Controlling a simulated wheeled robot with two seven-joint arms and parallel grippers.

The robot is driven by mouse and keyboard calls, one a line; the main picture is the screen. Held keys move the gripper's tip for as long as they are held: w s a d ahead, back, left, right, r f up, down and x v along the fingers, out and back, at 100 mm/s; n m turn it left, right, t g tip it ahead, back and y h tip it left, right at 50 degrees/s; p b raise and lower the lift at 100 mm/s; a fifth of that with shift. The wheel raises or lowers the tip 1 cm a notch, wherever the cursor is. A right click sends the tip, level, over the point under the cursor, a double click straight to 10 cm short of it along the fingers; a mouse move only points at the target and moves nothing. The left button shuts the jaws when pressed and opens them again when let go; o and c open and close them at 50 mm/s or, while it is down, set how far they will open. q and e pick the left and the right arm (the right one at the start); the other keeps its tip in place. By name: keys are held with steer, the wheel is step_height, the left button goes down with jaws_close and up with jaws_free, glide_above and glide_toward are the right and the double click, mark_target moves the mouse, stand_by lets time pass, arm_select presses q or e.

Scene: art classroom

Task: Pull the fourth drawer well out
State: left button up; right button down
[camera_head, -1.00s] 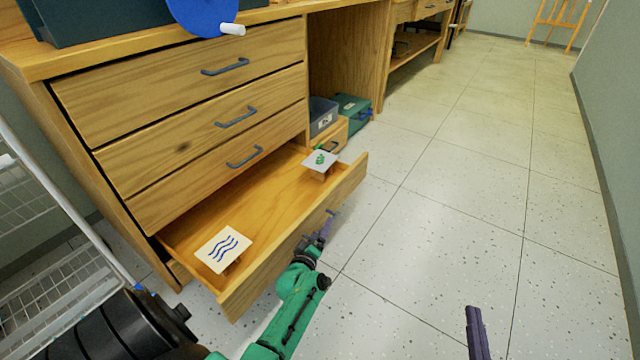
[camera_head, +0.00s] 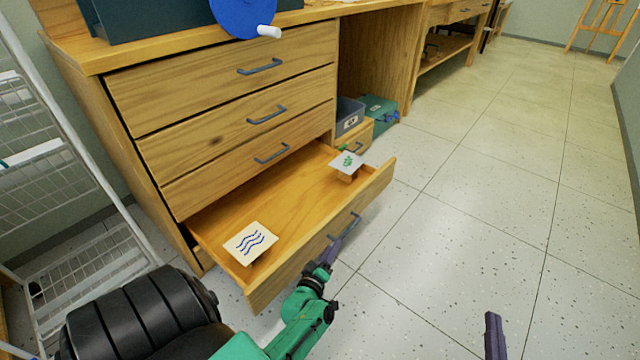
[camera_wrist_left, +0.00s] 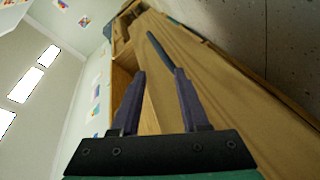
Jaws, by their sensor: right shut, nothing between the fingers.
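The fourth drawer (camera_head: 300,195), counted from the top of the wooden cabinet, stands well out, with its inside open to view. Its dark bar handle (camera_head: 345,226) is on the front panel and also shows in the left wrist view (camera_wrist_left: 159,47). My left gripper (camera_head: 335,247) is at the lower front of this drawer, beside the handle. In the left wrist view its purple fingers (camera_wrist_left: 158,74) are apart, with the handle just beyond their tips and nothing clearly gripped. My right gripper (camera_head: 495,335) shows only partly at the lower right, shut and empty over the floor.
Three shut drawers with handles are above. A card with blue waves (camera_head: 250,242) and a card with a green print (camera_head: 347,163) are in the open drawer. A white wire rack (camera_head: 85,250) stands at the left. The tiled floor (camera_head: 490,200) at the right is clear.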

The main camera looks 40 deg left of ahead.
arm_select(q)
steer(key=s+d+f, duration=0.2)
steer(key=s+d, duration=0.1)
steer(key=s, duration=0.5)
steer(key=shift+p, duration=0.4)
stand_by(0.5)
